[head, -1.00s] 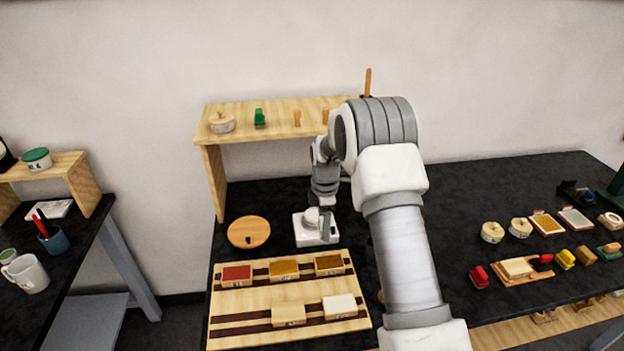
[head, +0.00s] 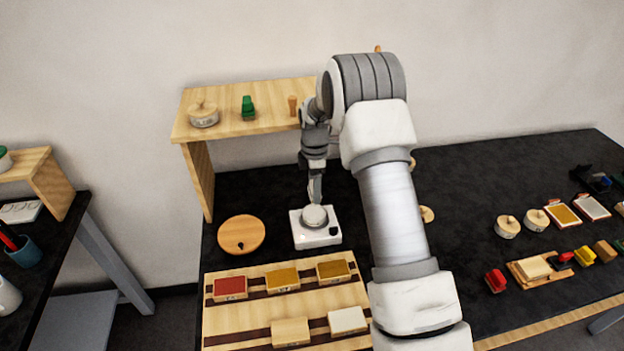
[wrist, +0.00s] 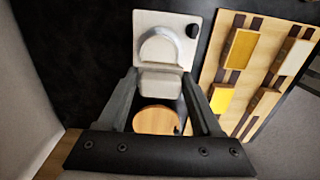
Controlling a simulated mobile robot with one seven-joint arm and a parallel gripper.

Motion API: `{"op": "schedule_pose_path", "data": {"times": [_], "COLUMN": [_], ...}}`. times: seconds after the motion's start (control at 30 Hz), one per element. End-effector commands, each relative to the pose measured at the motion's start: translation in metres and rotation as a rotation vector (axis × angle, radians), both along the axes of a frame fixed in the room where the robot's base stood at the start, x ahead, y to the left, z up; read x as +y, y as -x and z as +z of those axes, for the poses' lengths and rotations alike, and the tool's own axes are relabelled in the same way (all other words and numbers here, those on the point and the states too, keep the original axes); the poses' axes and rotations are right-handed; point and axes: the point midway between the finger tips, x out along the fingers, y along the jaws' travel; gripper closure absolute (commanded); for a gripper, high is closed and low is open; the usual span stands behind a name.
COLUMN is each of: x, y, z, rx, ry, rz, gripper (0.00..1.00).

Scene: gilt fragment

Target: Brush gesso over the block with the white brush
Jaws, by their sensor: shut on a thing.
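My gripper (wrist: 160,88) is shut on a pale, rounded-edged thing (wrist: 160,86), which seems to be the white brush. In the head view my gripper (head: 314,194) hangs just behind the round top of a white square device (head: 316,236); the held thing is hard to make out there. The device also shows in the wrist view (wrist: 150,22), partly covered by the held thing. A pale block (head: 533,267) lies on a small wooden board on the right. A beige block (head: 290,332) and a white block (head: 347,319) sit in a wooden tray. I cannot tell which is the task's block.
The wooden tray (head: 240,314) also holds a red block and two ochre blocks. A round wooden disc (head: 240,234) lies left of the device. A wooden shelf (head: 225,128) stands behind. Red and yellow brushes and pots lie on the right. Bare black tabletop (head: 455,190) shows right of my arm.

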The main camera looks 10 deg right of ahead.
Motion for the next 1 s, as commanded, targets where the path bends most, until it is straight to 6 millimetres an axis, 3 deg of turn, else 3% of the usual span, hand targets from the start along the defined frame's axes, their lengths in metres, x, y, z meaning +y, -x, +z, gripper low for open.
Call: {"op": "schedule_pose_path", "data": {"times": [0.27,0.7,1.0], "x": [0.000,0.000,0.000], "y": [0.000,0.000,0.000], "z": [-0.007,-0.050,-0.060], "rx": [0.001,0.001,-0.001], "ry": [0.000,0.000,0.000], "rz": [0.000,0.000,0.000], "gripper": [0.78,0.78,0.78]}}
